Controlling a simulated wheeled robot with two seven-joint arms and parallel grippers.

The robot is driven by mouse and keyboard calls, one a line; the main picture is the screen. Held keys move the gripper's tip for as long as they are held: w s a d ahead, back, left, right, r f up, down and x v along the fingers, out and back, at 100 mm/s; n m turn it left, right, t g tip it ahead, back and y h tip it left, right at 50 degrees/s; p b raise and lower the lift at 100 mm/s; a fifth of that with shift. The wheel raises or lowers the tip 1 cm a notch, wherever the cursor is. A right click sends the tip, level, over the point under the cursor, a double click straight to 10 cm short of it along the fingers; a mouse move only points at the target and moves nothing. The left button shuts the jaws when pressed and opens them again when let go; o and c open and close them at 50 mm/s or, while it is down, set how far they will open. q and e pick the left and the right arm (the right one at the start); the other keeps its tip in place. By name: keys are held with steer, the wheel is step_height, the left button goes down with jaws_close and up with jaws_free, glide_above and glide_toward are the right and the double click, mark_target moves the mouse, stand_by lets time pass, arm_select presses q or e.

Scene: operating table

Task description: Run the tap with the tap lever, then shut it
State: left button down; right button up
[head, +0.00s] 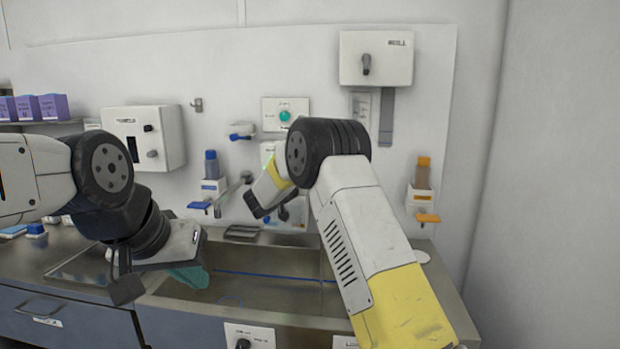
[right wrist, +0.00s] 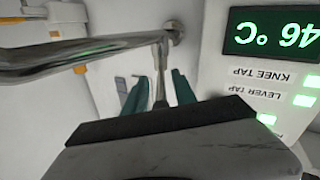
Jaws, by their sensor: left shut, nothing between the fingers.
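The metal tap lever (right wrist: 160,78) shows in the right wrist view, running from the wall fitting between the two teal fingers of my right gripper (right wrist: 158,85). The fingers stand apart on either side of it; I cannot tell whether they touch it. The metal spout (right wrist: 80,55) extends left from the fitting; part of the tap also shows in the head view (head: 234,190). No water stream can be made out. In the head view my left gripper (head: 198,277) is shut and empty over the left side of the sink (head: 285,265). My right fingers are hidden there.
A display panel (right wrist: 270,60) reads 46 °C, upside down, with lit green marks beside the labels. Soap dispensers with a blue lever (head: 210,190) and an orange lever (head: 424,200) hang on the wall. A white wall box (head: 376,58) hangs above my right arm.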

steer(key=v, duration=0.7)
steer(key=shift+s, duration=0.35)
steer(key=shift+a+r, duration=0.1)
steer(key=shift+a, duration=0.05)
